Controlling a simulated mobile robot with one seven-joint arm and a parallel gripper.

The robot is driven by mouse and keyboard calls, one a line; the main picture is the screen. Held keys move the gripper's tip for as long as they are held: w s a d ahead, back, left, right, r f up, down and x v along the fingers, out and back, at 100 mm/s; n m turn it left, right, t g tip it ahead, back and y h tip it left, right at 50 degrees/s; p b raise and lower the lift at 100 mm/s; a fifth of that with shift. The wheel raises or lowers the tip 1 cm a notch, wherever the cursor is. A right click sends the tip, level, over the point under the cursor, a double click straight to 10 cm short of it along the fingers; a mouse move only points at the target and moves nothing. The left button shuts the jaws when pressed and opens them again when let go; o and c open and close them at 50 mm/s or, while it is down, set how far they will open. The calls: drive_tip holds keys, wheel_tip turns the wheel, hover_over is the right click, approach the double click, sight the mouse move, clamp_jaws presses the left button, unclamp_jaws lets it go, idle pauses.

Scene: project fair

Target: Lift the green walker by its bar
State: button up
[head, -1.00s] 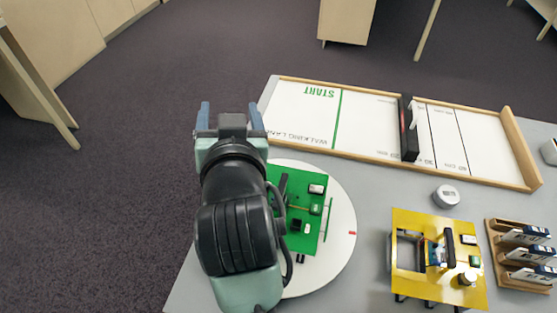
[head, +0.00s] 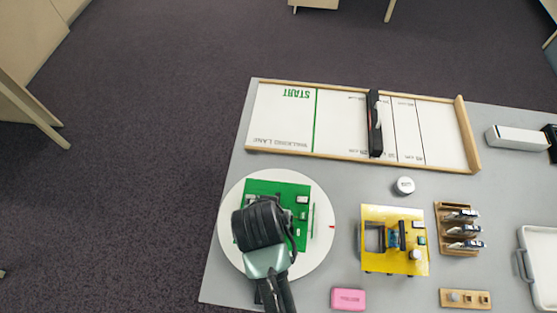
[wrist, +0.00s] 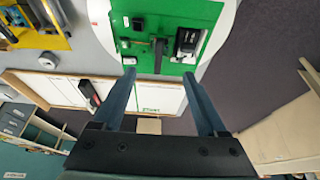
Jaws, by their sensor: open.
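The green walker (head: 282,188), a flat green plate with small parts on it, lies on a white round turntable (head: 317,252). My wrist covers its left and lower part in the head view and hides the fingers. In the wrist view the green walker (wrist: 205,14) fills the top middle. A dark upright bar (wrist: 158,55) shows there, between my fingertips in the picture. My gripper (wrist: 158,76) is open with two blue-grey fingers and nothing held. I cannot tell how far the bar is from the fingers.
A yellow walker (head: 375,264) stands to the right. Bare grey table (head: 345,180) lies between turntable and lane.

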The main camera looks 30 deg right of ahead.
drive_tip(key=p+x, duration=0.1)
drive_tip(key=x, duration=1)
drive_tip(key=shift+w+d+f, duration=0.3)
drive_tip(key=shift+r, duration=0.1)
clamp_jaws()
